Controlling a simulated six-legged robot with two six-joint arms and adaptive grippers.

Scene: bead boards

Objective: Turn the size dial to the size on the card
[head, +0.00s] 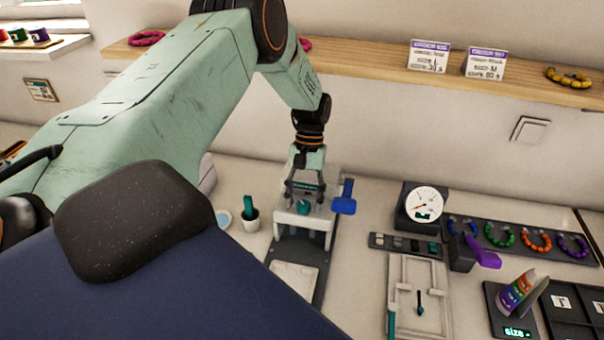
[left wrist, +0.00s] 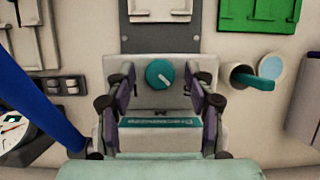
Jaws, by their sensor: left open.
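The teal size dial (head: 303,207) sits on top of a white block on a dark grey base plate. It shows round with a light pointer line in the left wrist view (left wrist: 159,74). My left gripper (head: 304,190) is above the dial, fingers pointing down. In the left wrist view its two fingers (left wrist: 160,92) stand apart on either side of the dial, not visibly touching it. Two cards with purple headers, the left card (head: 429,57) and the right card (head: 485,64), stand on the shelf; their small print is hard to read. My right gripper is not in view.
A blue lever (head: 345,197) sticks out right of the dial block. A white cup (head: 249,216) with a teal handle stands left of it. A round gauge (head: 424,205), a rack of bead rings (head: 521,238) and a purple handle (head: 483,252) are to the right.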

